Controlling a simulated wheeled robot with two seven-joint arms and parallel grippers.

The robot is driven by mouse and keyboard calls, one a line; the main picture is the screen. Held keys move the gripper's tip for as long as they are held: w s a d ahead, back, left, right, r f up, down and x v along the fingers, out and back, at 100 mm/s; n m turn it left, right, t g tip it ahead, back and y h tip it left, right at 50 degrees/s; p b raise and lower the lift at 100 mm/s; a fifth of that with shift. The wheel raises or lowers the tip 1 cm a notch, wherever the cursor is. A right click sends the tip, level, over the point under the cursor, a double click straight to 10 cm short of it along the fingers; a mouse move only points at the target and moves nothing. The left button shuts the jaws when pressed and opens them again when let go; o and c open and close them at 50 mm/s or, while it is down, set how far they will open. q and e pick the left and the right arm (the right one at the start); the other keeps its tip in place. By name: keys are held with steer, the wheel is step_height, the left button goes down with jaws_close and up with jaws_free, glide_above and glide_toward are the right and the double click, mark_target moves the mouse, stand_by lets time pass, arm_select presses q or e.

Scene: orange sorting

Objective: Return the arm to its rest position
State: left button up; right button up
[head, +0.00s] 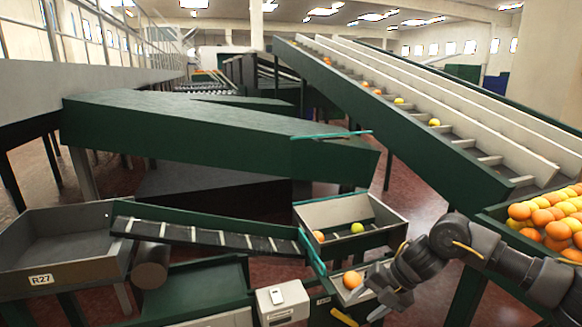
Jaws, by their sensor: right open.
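My right arm comes in from the right, and its dark gripper (378,297) is open over the right side of the lower compartment of the sorting tray (398,222). An orange (352,280) lies in that lower compartment, just left of the gripper and apart from its fingers as far as I can tell. Another orange (319,236) and a yellow-green fruit (357,228) lie in the upper compartment. My left gripper is not in view.
A short dark conveyor (205,237) leads to the tray from an empty grey bin (65,240) marked R27. A white box (283,303) stands at the front. A green inclined conveyor (400,110) rises behind.

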steer(key=w+a+f+m+t+y, duration=0.2)
steer(key=a+f+m, duration=0.2)
steer(key=f, duration=0.4)
steer(key=w+a+f+m+t+y, duration=0.1)
steer(key=a+f+m, duration=0.2)
steer(key=f+m, duration=0.35)
steer(key=s+d+f+m+t+h, duration=0.25)
steer(key=s+f+m, duration=0.2)
steer(key=f, duration=0.75)
steer(key=s+d+f+m+t+h, duration=0.1)
steer(key=s+d+f+m, duration=0.3)
steer(key=f, duration=0.8)
steer(key=s+d+f+m+g+h, duration=0.1)
steer(key=s+d+f+m+h, duration=0.15)
steer(key=s+f, duration=0.6)
steer(key=s+d+f+m+g+h, duration=0.1)
steer(key=s+d+f+m+g, duration=0.2)
steer(key=s, duration=1)
steer(key=s+d+f+m+h, duration=0.1)
steer(key=s+d+f+m, duration=0.15)
steer(key=s+f, duration=0.65)
steer(key=s+d+m+g+h, duration=0.1)
steer(key=s+d+m+g, duration=0.1)
steer(key=s, duration=1.4)
steer(key=shift+h, duration=0.4)
steer(key=shift+w+a+g, duration=0.1)
steer(key=shift+g, duration=0.15)
